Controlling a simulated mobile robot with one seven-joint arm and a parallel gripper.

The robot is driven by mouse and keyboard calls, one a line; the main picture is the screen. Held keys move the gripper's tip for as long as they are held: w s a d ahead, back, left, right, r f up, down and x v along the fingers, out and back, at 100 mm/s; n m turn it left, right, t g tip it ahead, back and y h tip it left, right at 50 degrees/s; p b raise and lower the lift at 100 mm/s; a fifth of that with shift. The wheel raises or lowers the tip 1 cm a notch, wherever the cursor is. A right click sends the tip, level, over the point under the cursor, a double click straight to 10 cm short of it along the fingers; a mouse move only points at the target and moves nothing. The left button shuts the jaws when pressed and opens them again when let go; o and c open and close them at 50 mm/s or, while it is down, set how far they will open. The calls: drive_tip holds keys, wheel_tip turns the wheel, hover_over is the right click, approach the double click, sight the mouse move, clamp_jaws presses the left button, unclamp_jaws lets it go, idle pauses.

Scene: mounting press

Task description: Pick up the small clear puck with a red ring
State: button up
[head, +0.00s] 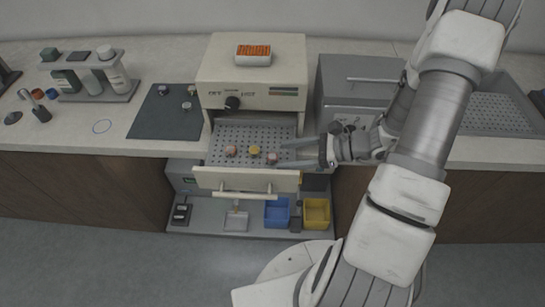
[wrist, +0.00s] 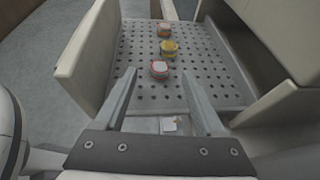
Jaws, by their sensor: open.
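Three small pucks stand in a row on the perforated floor of the pulled-out drawer. The right puck (head: 272,158) has a pale top and a reddish ring; it is the nearest one in the wrist view (wrist: 159,70). The middle puck (head: 254,150) is yellow, also in the wrist view (wrist: 168,48). The left puck (head: 231,151) also looks pale with a reddish-orange ring and is farthest in the wrist view (wrist: 163,30). I cannot tell clearly which reddish one is clear. My gripper (head: 281,154) is open and empty, its fingertips (wrist: 159,72) pointing toward the nearest puck.
The drawer (head: 245,182) of the cream press (head: 255,75) has raised walls on both sides of my gripper. A blue bin (head: 277,214) and a yellow bin (head: 316,213) stand on the shelf below. A dark mat (head: 160,115) lies left of the press.

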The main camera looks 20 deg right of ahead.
sight(275, 156)
drive_tip(key=shift+x, duration=1.55)
clamp_jaws()
